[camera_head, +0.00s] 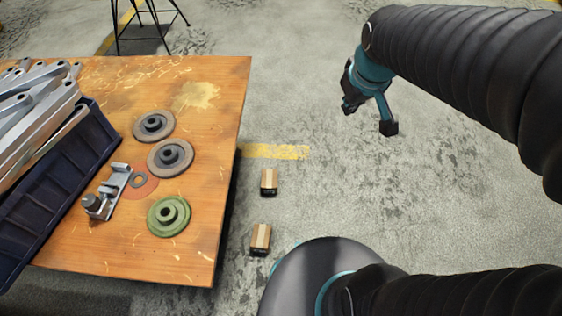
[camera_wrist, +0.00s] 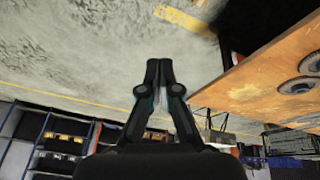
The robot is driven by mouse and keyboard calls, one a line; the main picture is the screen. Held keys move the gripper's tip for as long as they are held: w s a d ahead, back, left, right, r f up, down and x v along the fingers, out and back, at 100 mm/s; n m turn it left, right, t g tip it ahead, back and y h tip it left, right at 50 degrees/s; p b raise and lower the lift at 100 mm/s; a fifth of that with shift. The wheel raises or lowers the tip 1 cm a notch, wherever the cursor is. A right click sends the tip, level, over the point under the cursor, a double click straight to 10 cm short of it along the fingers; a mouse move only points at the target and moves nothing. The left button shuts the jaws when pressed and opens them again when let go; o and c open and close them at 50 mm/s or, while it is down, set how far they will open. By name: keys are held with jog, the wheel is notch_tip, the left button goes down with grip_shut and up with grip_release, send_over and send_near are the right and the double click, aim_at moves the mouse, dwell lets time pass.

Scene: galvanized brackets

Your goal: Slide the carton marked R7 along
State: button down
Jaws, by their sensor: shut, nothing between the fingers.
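Two small brown cartons are on the concrete floor just right of the wooden table in the head view. The farther carton (camera_head: 268,181) lies near a yellow floor stripe, and the nearer carton (camera_head: 260,239) lies close to my body. I cannot read an R7 mark on either. My gripper (camera_head: 350,104) hangs over open floor, to the right of and beyond both cartons, touching neither. In the wrist view my gripper (camera_wrist: 159,64) has its fingertips together with nothing between them.
The wooden table (camera_head: 110,258) holds grey discs (camera_head: 154,125), a green disc (camera_head: 168,216), a metal clamp and a dark bin (camera_head: 55,190) of galvanized brackets. A black-legged stand (camera_head: 150,20) is behind it. Shelving (camera_wrist: 65,140) shows in the wrist view. Floor right of the cartons is clear.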

aim_at(269, 182)
jog(key=w+a+f+n+g, duration=0.1)
jog(key=w+a+f+n, duration=0.25)
jog(key=w+f, duration=0.6)
jog(key=w+a+f+n+g, duration=0.1)
jog(key=w+a+f+n, duration=0.4)
jog(key=f, duration=0.7)
jog(key=f+n, duration=0.1)
jog(key=f, duration=1.1)
jog(key=a+f+n+g+b, duration=0.1)
jog(key=f+n, duration=0.1)
jog(key=f, duration=1.1)
jog(key=a+f+n+g, duration=0.1)
jog(key=f, duration=1.1)
jog(key=shift+w+a+f+n, duration=0.15)
jog(key=shift+w+f+n, duration=0.1)
jog(key=shift+w, duration=0.15)
jog(key=a, duration=0.3)
jog(key=shift+w+f, duration=0.1)
jog(key=shift+f, duration=0.1)
jog(key=shift+a, duration=0.5)
